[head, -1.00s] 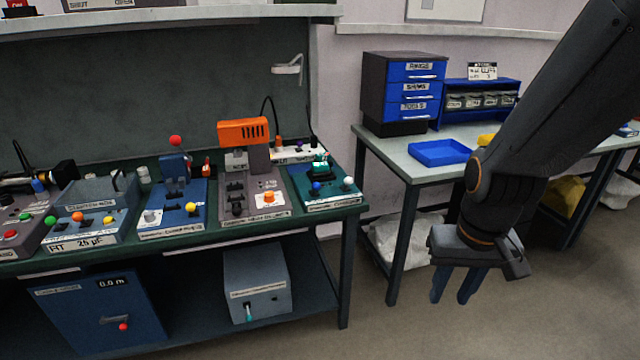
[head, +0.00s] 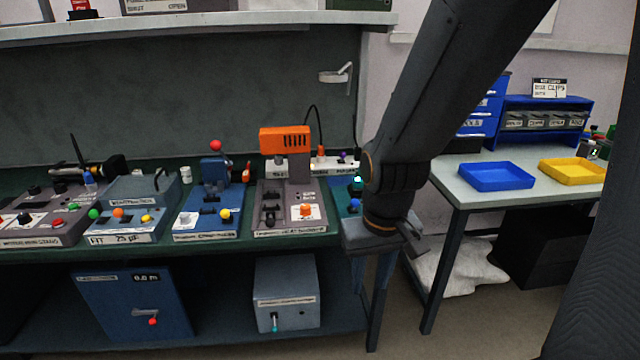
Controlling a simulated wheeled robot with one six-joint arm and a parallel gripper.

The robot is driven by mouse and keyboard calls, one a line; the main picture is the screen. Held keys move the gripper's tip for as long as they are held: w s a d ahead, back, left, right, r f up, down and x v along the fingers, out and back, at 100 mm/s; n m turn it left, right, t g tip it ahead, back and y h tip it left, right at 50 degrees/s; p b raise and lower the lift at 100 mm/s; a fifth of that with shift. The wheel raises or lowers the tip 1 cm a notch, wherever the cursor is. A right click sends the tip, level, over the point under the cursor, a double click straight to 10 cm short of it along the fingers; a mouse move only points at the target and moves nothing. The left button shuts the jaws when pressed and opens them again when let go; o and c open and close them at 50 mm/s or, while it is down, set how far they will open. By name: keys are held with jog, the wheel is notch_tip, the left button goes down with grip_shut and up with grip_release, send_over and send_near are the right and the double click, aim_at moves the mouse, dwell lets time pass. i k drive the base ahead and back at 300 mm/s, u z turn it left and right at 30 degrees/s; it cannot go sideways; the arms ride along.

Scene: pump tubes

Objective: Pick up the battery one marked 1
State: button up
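My gripper (head: 372,272) hangs from my dark arm right of the picture's middle, in front of the right end of the green workbench. Its two blue-grey fingers point down, and a narrow gap seems to show between them. I see nothing held between them. I cannot make out a battery marked 1 in the head view. Small items near the blue bin rack at the right are too small to tell apart. My arm hides part of the bench's right end and the drawer unit.
The green bench (head: 30,258) carries several devices, among them an orange-topped press (head: 285,140). A pale table (head: 450,185) at the right holds a blue tray (head: 497,176), a yellow tray (head: 575,171) and a blue bin rack (head: 545,118). A white bag (head: 455,268) lies under it.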

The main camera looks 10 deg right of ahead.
aim_at(356, 187)
jog(key=u, duration=0.2)
jog(key=i, duration=0.6)
jog(key=z, duration=0.55)
jog(key=i, duration=0.7)
jog(key=z, duration=0.6)
